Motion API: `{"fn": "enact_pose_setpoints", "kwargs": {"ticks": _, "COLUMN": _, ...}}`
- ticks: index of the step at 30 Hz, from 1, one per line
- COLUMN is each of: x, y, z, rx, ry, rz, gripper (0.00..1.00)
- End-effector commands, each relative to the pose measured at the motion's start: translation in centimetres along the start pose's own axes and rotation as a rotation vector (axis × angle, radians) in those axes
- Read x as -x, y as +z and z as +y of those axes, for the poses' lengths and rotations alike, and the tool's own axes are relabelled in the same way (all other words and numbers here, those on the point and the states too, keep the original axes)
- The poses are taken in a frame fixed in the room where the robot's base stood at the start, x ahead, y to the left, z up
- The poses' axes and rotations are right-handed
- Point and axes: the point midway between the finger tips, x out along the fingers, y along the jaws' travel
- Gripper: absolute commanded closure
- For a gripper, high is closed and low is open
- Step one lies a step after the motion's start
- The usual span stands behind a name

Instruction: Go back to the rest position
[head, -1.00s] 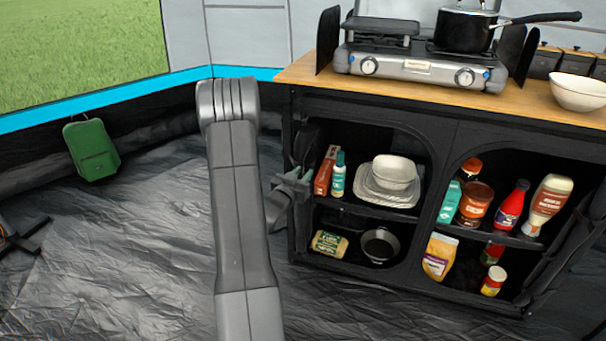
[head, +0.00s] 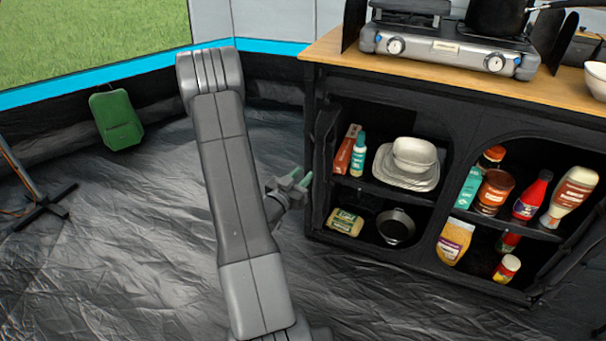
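My gripper (head: 297,178) shows to the right of my raised arm, in front of the left side of the black cabinet (head: 400,88). Its two pale green fingertips stand apart with a small gap, and I see nothing between them. My arm hides part of the wrist. The gripper is outside the shelves and appears clear of the cabinet.
The cabinet shelves hold stacked dishes (head: 412,160), a pan (head: 396,226), bottles and jars. A stove (head: 447,47) with a black pot (head: 497,14) stands on top. A green bag (head: 117,120) hangs at the left wall.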

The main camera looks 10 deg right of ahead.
Motion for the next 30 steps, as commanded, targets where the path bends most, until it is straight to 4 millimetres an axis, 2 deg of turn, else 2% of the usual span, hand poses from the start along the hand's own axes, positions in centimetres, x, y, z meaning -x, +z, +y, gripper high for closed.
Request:
{"fn": "enact_pose_setpoints", "kwargs": {"ticks": 6, "x": -0.3, "y": 0.1, "z": 0.0, "rx": -0.001, "ry": 0.001, "rz": 0.000, "gripper": 0.73}}
{"fn": "enact_pose_setpoints", "kwargs": {"ticks": 11, "x": -2.1, "y": 0.1, "z": 0.0, "rx": -0.003, "ry": 0.002, "rz": 0.001, "gripper": 0.73}}
{"fn": "enact_pose_setpoints", "kwargs": {"ticks": 24, "x": -10.8, "y": 0.2, "z": -0.1, "rx": -0.003, "ry": 0.000, "rz": 0.001, "gripper": 0.73}}
{"fn": "enact_pose_setpoints", "kwargs": {"ticks": 30, "x": -14.0, "y": 0.0, "z": -0.3, "rx": -0.001, "ry": -0.004, "rz": 0.001, "gripper": 0.73}}
